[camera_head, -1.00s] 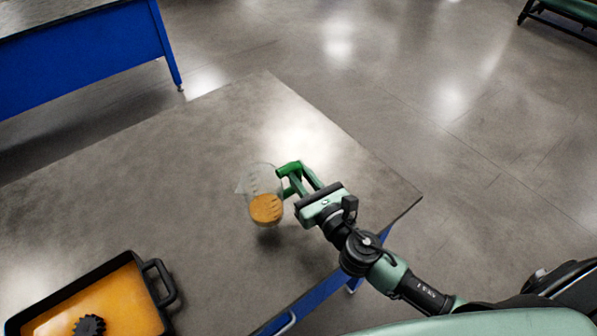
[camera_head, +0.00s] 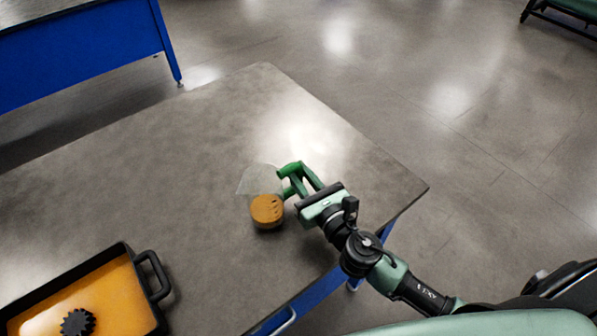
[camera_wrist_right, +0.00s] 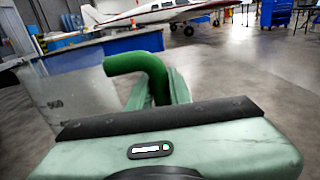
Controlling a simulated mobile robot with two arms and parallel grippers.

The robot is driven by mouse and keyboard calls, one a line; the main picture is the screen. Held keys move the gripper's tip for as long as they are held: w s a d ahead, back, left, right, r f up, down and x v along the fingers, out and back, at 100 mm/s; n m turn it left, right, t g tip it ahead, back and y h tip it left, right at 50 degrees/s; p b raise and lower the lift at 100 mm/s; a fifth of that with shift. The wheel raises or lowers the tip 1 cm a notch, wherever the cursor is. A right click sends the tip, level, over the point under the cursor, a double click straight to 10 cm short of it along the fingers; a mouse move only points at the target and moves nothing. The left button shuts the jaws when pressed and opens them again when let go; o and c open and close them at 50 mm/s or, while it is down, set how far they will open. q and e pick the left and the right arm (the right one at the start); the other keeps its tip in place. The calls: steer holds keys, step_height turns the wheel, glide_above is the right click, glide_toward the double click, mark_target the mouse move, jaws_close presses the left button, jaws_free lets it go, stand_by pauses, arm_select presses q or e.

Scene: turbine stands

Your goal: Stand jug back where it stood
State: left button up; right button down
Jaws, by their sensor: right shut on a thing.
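The clear jug (camera_head: 262,182) has a green handle and orange liquid (camera_head: 267,211) in its lower part. My right gripper (camera_head: 297,178) is shut on the jug's green handle, at the jug's right side. In the right wrist view the green handle (camera_wrist_right: 140,64) runs between the fingers, and the clear jug wall (camera_wrist_right: 70,95) shows at the left. The jug is over the grey table top; whether its base touches the surface I cannot tell. My left gripper is not in view.
A black tray (camera_head: 160,275) with orange liquid and a black gear (camera_head: 77,322) stands on the table (camera_head: 200,150) at the lower left. The table top around the jug is clear. A blue bench (camera_head: 80,60) stands beyond, at the upper left.

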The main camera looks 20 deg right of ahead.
steer(key=shift+f+b, duration=0.4)
steer(key=shift+f, duration=0.15)
steer(key=c, duration=1.1)
jaws_free()
steer(key=shift+o, duration=0.2)
steer(key=shift+s, duration=0.1)
steer(key=shift+b+v, duration=0.9)
steer(key=shift+v, duration=2.55)
